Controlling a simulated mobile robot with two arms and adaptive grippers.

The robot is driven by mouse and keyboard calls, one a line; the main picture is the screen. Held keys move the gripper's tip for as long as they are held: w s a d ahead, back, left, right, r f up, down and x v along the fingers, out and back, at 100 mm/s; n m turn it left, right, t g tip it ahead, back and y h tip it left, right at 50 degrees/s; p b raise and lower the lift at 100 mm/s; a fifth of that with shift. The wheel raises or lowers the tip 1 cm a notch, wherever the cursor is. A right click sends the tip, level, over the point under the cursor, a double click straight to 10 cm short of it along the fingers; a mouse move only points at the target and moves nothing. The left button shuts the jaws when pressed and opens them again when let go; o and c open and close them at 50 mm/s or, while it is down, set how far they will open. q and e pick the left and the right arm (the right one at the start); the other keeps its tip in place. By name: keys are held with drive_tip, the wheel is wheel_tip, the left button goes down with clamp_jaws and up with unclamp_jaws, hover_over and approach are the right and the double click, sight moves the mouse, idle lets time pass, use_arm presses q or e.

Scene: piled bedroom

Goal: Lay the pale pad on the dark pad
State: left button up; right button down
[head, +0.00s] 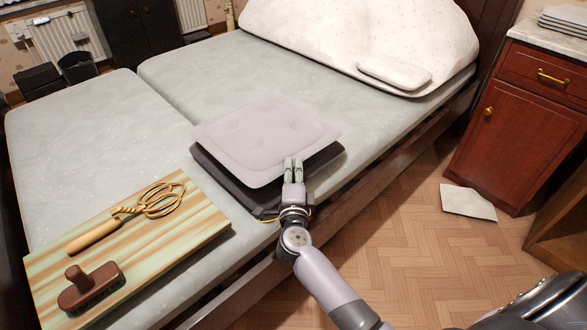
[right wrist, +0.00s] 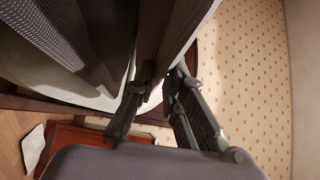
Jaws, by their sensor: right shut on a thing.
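The pale pad (head: 262,138) is a light, tufted cushion in the head view, over the dark pad. My right gripper (head: 293,166) is shut on its near edge. The dark pad (head: 240,191) lies on the bed and shows along the left, near and right sides below the pale one. The pale pad looks roughly level and sits toward the far side of the dark pad; I cannot tell whether they touch. In the right wrist view the fingers (right wrist: 160,105) close around a shaded edge. My left gripper is not in view.
A striped board (head: 190,225) with a whisk-like tool (head: 150,205) and a brown brush (head: 92,288) lies on the near left of the bed (head: 75,130). A white pillow (head: 395,73) is at the far right.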

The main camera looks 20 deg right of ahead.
drive_tip(key=shift+f, duration=0.1)
idle(0.5)
drive_tip(key=shift+f, duration=0.2)
drive_tip(key=c, duration=1.6)
unclamp_jaws()
drive_tip(key=shift+o, duration=0.2)
